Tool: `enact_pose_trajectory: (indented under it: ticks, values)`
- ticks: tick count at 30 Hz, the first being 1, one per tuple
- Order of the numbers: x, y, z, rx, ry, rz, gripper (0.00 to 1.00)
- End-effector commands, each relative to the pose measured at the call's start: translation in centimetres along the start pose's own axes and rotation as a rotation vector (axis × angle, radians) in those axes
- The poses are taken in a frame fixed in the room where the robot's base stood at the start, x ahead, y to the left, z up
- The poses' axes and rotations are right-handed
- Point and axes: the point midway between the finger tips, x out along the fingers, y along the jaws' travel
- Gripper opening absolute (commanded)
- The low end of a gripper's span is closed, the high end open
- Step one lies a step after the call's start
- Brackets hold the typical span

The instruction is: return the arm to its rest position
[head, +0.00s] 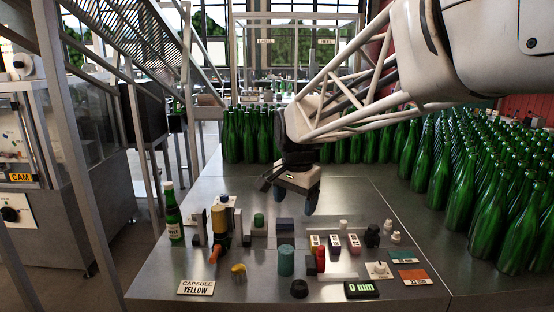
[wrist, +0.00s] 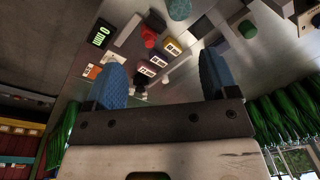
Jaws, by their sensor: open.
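My gripper (head: 290,190) hangs above the back middle of the steel table (head: 340,205), over the small objects and apart from them. In the wrist view my gripper (wrist: 158,85) has its two blue fingertips spread wide, with nothing held between them. In the head view the near finger partly hides the gap. My arm reaches in from the upper right.
Many green bottles (head: 470,180) stand at the right and back. A labelled bottle (head: 173,215), a teal cylinder (head: 286,260), a "CAPSULE YELLOW" sign (head: 196,287) and a "0 mm" display (head: 361,289) sit on the table. The table's back left is clear.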

Motion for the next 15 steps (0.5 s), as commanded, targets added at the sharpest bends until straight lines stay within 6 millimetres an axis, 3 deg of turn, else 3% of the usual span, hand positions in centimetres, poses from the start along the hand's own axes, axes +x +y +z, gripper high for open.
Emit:
enact_pose_trajectory:
  ticks: [3, 15]
  values:
    - [-0.6, 3.9, 1.1, -0.063, 0.013, -0.009, 0.79]
    - [-0.4, 15.5, 6.1, -0.293, 0.06, -0.023, 0.79]
